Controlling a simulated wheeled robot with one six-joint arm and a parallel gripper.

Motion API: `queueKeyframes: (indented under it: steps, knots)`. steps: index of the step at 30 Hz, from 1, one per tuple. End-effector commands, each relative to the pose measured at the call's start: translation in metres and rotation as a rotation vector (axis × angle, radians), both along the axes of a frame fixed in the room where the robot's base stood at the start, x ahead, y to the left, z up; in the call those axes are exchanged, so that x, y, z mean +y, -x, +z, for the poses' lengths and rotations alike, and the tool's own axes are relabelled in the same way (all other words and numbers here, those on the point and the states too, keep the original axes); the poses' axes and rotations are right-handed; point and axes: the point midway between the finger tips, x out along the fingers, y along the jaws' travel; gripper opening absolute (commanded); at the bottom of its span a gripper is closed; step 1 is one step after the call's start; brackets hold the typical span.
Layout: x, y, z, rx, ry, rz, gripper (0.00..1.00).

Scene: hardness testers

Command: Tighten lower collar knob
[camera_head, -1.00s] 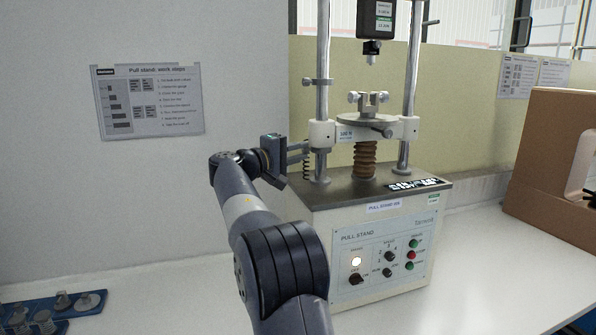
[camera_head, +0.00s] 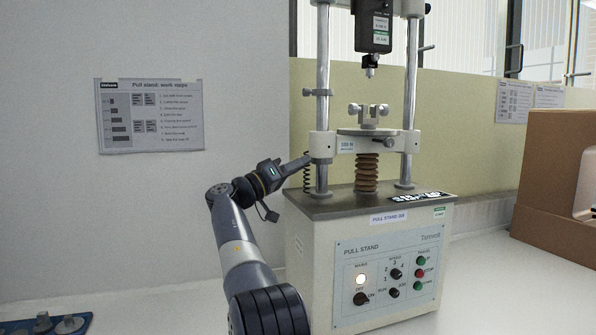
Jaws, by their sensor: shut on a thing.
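The pull stand (camera_head: 385,265) is a grey-white box with two steel columns. An upper collar (camera_head: 317,92) with a small knob sits on the left column (camera_head: 323,55). The crosshead (camera_head: 345,143) spans both columns lower down. My gripper (camera_head: 306,160) reaches in from the left, tilted slightly up, with its fingertips at the left column beside the crosshead's left end. It is shut on a small part there, apparently the lower collar knob, which the fingers hide. The lower collar itself cannot be made out clearly.
A gauge (camera_head: 374,25) hangs above the clamp (camera_head: 368,115). A cardboard box (camera_head: 555,170) stands at right, and a blue tray (camera_head: 70,328) at lower left. The white table between is mostly clear.

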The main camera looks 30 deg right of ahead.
Motion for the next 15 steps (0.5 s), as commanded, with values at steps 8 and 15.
queueKeyframes:
  steps: [8,15]
  knots:
    - [-0.0008,-0.0031,0.0016,-0.252,0.066,-0.001,0.00]
    - [-0.0015,-0.0056,0.0043,-0.471,0.124,-0.001,0.00]
